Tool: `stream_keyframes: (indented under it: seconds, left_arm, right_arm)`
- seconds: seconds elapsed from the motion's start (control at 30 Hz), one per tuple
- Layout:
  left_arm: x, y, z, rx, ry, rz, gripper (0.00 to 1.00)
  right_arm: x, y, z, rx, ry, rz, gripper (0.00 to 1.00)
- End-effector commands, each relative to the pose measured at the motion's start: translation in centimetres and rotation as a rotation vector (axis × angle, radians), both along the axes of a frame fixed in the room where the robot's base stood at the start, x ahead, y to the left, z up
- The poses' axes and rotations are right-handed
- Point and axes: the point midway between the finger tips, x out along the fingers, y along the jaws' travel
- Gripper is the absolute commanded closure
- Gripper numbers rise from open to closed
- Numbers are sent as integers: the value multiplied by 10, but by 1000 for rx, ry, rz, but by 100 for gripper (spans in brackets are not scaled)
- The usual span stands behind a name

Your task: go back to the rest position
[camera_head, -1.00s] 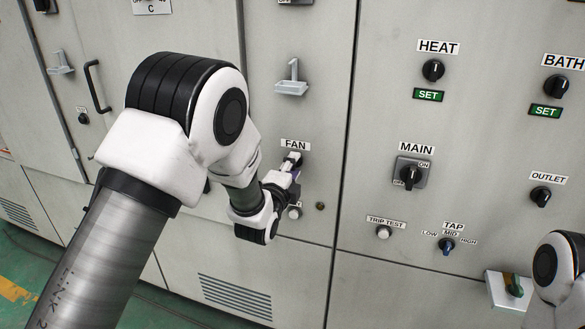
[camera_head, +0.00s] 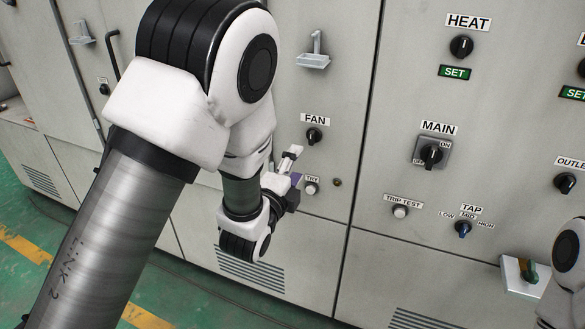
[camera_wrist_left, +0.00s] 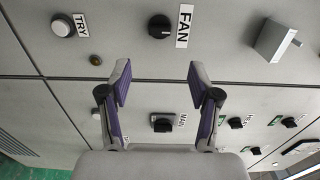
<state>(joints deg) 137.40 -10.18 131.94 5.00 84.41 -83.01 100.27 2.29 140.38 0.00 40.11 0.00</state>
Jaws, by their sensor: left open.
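My left gripper (camera_head: 291,160) is in front of the grey cabinet, just below and left of the black FAN knob (camera_head: 313,135), and apart from it. In the left wrist view the left gripper (camera_wrist_left: 160,85) is open, its two purple-grey fingers spread with nothing between them. The FAN knob (camera_wrist_left: 159,27) shows beyond the fingertips there. The left arm fills the left part of the head view. Part of my right arm (camera_head: 566,262) shows at the lower right edge; its gripper is out of view.
The cabinet front (camera_head: 350,180) carries the MAIN switch (camera_head: 431,154), HEAT knob (camera_head: 461,47), TRY button (camera_head: 311,187), TRIP TEST button (camera_head: 400,211) and TAP knob (camera_head: 463,229). A grey lever handle (camera_head: 314,52) sticks out above FAN. Green floor (camera_head: 60,250) is open at lower left.

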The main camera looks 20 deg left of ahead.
Motion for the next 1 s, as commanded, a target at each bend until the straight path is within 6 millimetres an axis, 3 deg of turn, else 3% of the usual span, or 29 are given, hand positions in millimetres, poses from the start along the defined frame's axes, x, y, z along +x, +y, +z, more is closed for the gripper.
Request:
stream_keyframes:
  seconds: [0.13, 0.53, 0.63, 0.73, 0.83, 0.9, 0.97, 1.0]
  left_arm:
    - [-12, 1, 0, -1, 1, 0, 38]
    - [-12, 1, 0, -1, 1, 0, 38]
    - [-15, 2, -12, -4, 41, 3, 38]
    - [-29, 13, -51, -26, 171, 28, 38]
    - [-68, 29, -119, -80, 402, 73, 38]
    - [-110, 38, -168, -200, 603, 136, 38]
    - [-152, 44, -204, -339, 775, 222, 38]
    - [-183, 47, -225, -440, 886, 300, 38]
  right_arm:
    - [0, 0, 0, 0, 0, 0, 58]
    - [0, 0, 0, 0, 0, 0, 58]
    - [0, 0, 10, 0, 0, 0, 58]
    - [0, 0, 35, 0, 0, 0, 58]
    - [0, 0, 62, 0, -1, 0, 58]
    - [0, 0, 77, 0, -1, 0, 58]
    - [0, 0, 87, 0, -1, 0, 58]
    - [0, 0, 93, 0, 0, 0, 58]
